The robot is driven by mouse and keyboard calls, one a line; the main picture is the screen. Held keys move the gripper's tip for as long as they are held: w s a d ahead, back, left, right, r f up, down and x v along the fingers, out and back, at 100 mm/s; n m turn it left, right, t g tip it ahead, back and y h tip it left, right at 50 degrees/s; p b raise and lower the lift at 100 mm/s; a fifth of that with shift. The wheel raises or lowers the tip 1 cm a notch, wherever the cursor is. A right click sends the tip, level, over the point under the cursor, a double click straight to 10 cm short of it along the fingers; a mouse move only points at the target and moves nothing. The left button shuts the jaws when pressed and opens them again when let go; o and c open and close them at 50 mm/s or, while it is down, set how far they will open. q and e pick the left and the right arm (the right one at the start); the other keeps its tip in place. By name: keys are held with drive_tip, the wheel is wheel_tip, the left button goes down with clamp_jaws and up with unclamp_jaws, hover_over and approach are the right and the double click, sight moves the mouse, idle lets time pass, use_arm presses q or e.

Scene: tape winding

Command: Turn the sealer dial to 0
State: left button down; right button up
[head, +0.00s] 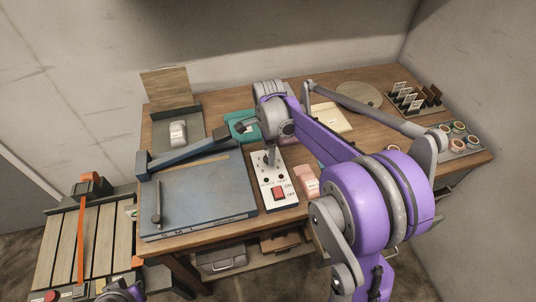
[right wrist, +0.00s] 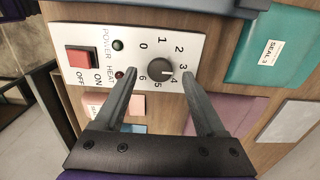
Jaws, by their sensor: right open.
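The sealer's white control panel (head: 278,190) stands on the table to the right of the blue sealer board. In the right wrist view, its round dark dial (right wrist: 160,69) sits among the numbers 0 to 6. The dial's white mark points right, toward about 3 or 4; the exact number is hard to tell. My right gripper (right wrist: 161,74) is open, one finger on each side of the dial, with visible gaps.
The panel's red power switch (right wrist: 82,61) lies beside the dial. A blue sealer board (head: 195,195) with an arm is on the left. Pink packs (head: 306,183) and a teal pouch (right wrist: 269,50) lie close by. Card racks and tape rolls stand at the far right.

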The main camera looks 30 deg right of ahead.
drive_tip(key=shift+f, duration=0.8)
clamp_jaws()
